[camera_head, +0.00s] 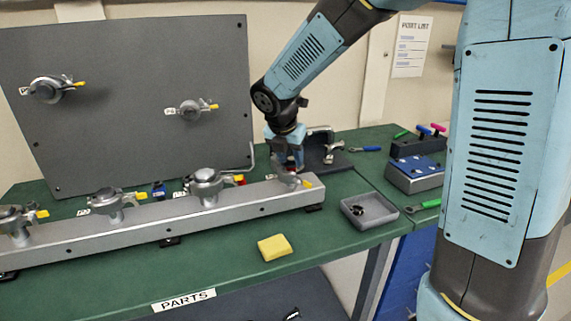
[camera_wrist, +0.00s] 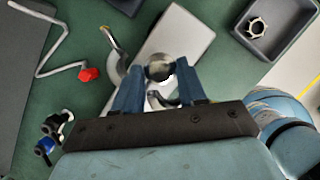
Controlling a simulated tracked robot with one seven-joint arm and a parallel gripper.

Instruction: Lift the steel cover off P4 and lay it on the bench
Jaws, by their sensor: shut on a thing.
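My gripper (camera_head: 289,168) is over the right end of the grey rail (camera_head: 245,199), at the rightmost port; its P4 label cannot be read. In the wrist view, my gripper (camera_wrist: 158,75) is shut on the round steel cover (camera_wrist: 159,66), which shows between the fingertips. An open clamp (camera_wrist: 119,55) with a yellow-tipped handle lies beside the cover on the left. I cannot tell whether the cover is still seated on the port. The green bench (camera_head: 222,258) lies under and in front of the rail.
A yellow sponge (camera_head: 274,247) lies in front of the rail. A grey tray (camera_head: 386,217) with a dark part stands to the right. Other clamped ports (camera_head: 207,187) line the rail. A dark panel (camera_head: 130,100) stands behind. Bare bench lies between sponge and tray.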

